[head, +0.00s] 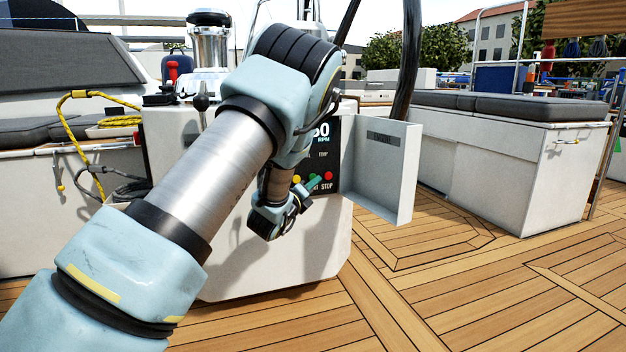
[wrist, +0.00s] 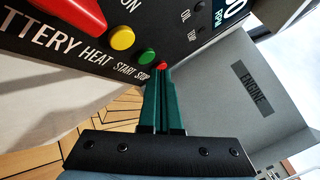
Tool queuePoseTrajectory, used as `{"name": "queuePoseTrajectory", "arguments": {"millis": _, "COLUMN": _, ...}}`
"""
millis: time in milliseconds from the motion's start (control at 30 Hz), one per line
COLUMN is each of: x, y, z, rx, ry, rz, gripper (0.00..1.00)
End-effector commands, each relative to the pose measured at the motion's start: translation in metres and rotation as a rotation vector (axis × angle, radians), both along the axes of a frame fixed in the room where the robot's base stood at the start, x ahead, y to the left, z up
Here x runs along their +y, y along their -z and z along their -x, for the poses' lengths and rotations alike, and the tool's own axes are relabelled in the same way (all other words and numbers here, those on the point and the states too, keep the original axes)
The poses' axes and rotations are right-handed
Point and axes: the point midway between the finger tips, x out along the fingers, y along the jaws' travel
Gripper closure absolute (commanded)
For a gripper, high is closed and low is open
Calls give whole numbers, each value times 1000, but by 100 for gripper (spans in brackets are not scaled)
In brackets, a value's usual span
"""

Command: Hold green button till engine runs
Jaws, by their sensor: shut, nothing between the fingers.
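The green button (wrist: 146,56) sits on the black engine panel (wrist: 185,40) between a yellow button (wrist: 122,38) and a red one (wrist: 161,65); a START label is near it. My gripper (wrist: 163,72) is shut and empty, its dark green fingertips close to the panel beside the green and red buttons. I cannot tell whether they touch either. In the head view my gripper (head: 313,184) is at the panel between the yellow and red (head: 328,175) buttons, and the green button cannot be made out there.
The open panel door (head: 385,165) marked ENGINE stands out just right of the panel. A large red switch (wrist: 65,14) is by the BATTERY label. A steering wheel rim (head: 410,55) rises behind the door. Cushioned benches (head: 510,150) flank the open teak deck (head: 450,280).

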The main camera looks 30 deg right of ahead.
Motion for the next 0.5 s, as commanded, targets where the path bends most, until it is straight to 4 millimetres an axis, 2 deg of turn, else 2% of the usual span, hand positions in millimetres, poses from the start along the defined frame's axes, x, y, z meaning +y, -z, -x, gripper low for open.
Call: {"name": "queuePoseTrajectory", "arguments": {"millis": 500, "x": 5, "y": 0, "z": 45, "rx": 1, "ry": 0, "rz": 1, "gripper": 100}}
